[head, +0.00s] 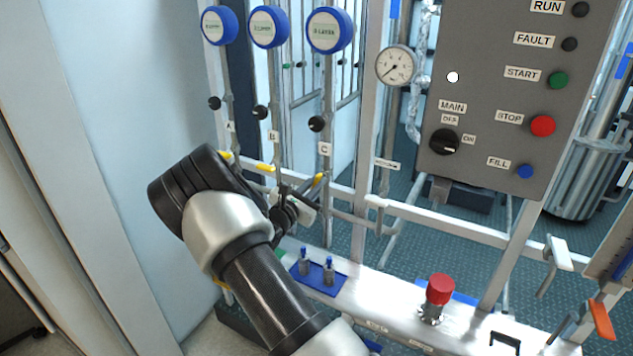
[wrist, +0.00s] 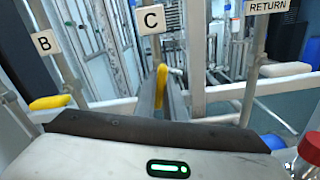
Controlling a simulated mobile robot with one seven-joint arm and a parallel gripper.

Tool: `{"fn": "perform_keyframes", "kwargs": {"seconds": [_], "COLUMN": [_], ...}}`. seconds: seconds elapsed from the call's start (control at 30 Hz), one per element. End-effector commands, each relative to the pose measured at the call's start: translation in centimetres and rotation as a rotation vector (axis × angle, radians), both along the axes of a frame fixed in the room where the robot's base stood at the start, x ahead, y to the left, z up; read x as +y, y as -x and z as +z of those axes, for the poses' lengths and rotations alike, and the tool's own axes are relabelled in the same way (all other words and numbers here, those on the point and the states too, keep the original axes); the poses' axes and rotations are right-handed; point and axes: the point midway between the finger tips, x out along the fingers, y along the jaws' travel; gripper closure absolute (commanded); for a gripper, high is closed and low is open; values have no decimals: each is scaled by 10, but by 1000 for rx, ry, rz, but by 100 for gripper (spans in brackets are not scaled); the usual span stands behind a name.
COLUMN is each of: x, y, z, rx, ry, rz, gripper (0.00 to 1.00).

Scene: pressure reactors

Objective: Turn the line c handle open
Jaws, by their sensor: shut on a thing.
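The yellow line C handle (head: 318,179) is on the third pipe from the left, below the C label (head: 325,149). In the head view it stands at a steep slant, unlike the flatter handles of lines A and B. My gripper (head: 310,190) is at this handle, its fingers partly hidden behind my wrist. In the wrist view the yellow handle (wrist: 161,85) shows between the two grey fingers, below the C label (wrist: 151,18), and the fingers are shut on it. The handle's lower part and pivot are hidden.
The yellow line B handle (head: 265,168) and line A handle (head: 225,155) are close to the left of my gripper. A bench with a blue holder (head: 319,283) and a red knob (head: 440,289) lies below. A grey control panel (head: 480,100) stands right.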

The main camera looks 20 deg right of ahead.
Motion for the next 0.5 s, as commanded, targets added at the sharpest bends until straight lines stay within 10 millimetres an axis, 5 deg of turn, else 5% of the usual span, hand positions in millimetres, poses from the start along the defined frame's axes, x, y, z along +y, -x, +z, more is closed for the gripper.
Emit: {"fn": "perform_keyframes", "kwargs": {"seconds": [0.5], "x": [1], "y": [0], "z": [-1], "rx": [227], "ry": [174], "rz": [1], "gripper": [100]}}
